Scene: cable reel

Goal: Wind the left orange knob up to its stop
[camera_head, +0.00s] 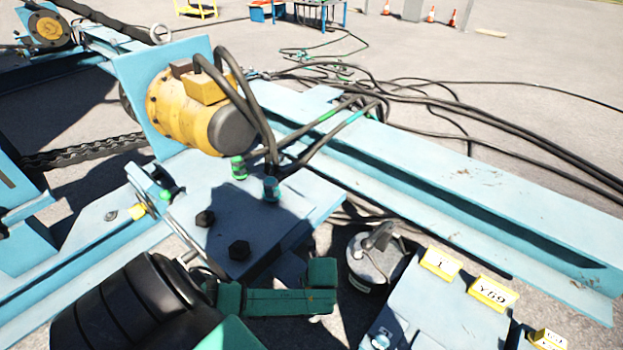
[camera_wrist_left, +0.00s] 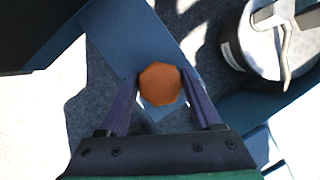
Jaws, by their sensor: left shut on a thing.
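The orange knob (camera_wrist_left: 160,84) shows in the left wrist view as a faceted, roughly round top. My left gripper (camera_wrist_left: 160,88) is shut on it, with one purple finger against each side. In the head view my left gripper (camera_head: 285,300) is the green body at the lower middle, reached by my black arm from the lower left. The knob is hidden there behind the gripper. How far the knob has been turned cannot be told. My right gripper is in neither view.
A round metal-topped part (camera_head: 375,258) stands close to the right of the gripper. Yellow labels (camera_head: 441,262) sit on a blue panel at lower right. A blue plate with dark bolts (camera_head: 239,250) and a yellow motor (camera_head: 195,108) lie beyond, with black hoses (camera_head: 440,105) behind.

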